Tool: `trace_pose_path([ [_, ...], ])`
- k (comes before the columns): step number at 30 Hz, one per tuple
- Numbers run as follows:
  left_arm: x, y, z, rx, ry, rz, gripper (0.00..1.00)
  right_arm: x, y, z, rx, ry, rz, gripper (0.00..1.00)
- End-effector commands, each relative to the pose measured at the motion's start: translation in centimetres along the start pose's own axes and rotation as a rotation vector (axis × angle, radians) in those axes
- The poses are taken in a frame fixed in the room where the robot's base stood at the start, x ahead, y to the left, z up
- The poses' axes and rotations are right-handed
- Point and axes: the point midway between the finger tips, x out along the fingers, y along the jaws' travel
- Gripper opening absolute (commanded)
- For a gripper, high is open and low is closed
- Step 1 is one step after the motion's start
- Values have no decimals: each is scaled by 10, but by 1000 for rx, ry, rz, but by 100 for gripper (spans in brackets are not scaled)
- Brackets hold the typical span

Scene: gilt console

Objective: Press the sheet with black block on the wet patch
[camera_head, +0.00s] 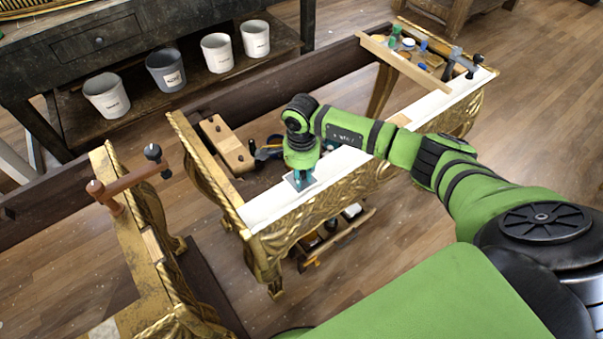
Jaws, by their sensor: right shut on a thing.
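My right arm reaches in from the right to the white top edge (330,170) of the gilt console. My right gripper (301,178) points down at this edge, near its left part, and is shut on the black block, which is mostly hidden by the gripper. A small pale grey sheet (313,184) shows around the fingertips on the white surface. Whether the block touches the sheet cannot be told. The wet patch cannot be made out; it may be under the sheet or gripper. My left gripper is not in view.
A wooden block (228,143) and dark tools lie behind the gripper. A clamp (465,62) and small jars stand at the console's far right end. Another gilt piece (135,240) with a clamp (128,182) stands at left. Several pots (165,70) stand on a shelf behind.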

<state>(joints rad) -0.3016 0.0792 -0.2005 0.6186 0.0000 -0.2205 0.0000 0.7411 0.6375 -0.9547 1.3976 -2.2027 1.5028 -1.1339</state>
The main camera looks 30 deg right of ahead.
Motion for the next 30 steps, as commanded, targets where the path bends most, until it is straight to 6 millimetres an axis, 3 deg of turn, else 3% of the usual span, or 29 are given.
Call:
trace_pose_path([
  [30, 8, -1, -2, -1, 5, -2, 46, 8, 0, 0, 0, 0, 0, 0],
])
